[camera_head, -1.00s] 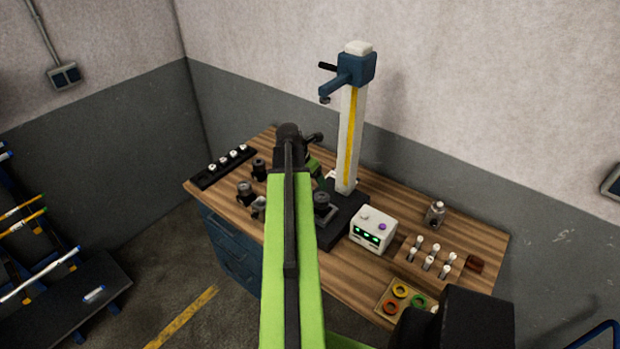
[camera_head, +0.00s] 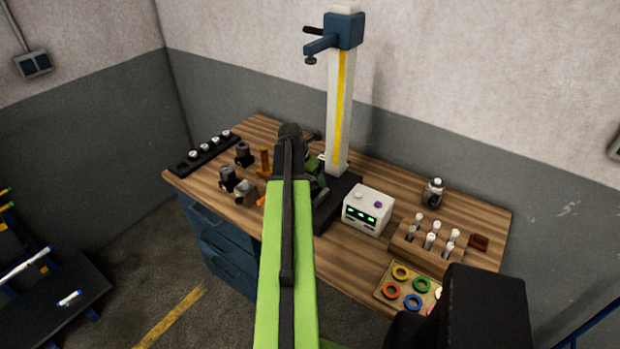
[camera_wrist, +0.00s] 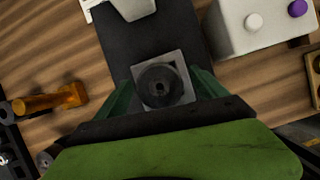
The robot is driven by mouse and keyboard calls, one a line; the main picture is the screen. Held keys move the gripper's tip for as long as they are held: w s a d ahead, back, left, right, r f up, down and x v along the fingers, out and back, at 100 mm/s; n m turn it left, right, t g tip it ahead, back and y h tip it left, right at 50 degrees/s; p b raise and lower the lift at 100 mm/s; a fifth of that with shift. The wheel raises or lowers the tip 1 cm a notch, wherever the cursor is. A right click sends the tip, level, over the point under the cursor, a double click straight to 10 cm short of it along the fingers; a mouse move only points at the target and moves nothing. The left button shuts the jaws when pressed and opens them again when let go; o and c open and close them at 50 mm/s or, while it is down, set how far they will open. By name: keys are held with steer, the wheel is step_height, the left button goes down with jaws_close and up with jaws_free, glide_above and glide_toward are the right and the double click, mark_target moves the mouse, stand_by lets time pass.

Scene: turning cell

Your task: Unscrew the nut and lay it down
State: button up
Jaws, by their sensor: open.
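In the wrist view, a dark round piece with a small centre hole, seemingly the nut (camera_wrist: 160,86), sits on a grey square block (camera_wrist: 180,62). The block stands on the black base plate (camera_wrist: 160,45) of the column stand. My gripper (camera_wrist: 163,82) is open, with one green finger on each side of the round piece. I cannot tell whether the fingers touch it or how high they are above it. In the head view my arm hides the round piece and most of my gripper.
The white column (camera_head: 341,110) with its blue arm rises behind my gripper. A white box with buttons (camera_head: 368,209) stands right of the base. An orange-brown fitting (camera_wrist: 50,101) lies left. Dark round parts (camera_head: 244,153) and a black rack (camera_head: 205,153) are farther left. Coloured rings lie in a tray (camera_head: 385,274).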

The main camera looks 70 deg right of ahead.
steer(key=c, duration=1.4)
steer(key=o, duration=1.4)
steer(key=shift+r, duration=0.1)
steer(key=p+v, duration=1.6)
steer(key=v, duration=0.1)
steer(key=shift+r, duration=0.1)
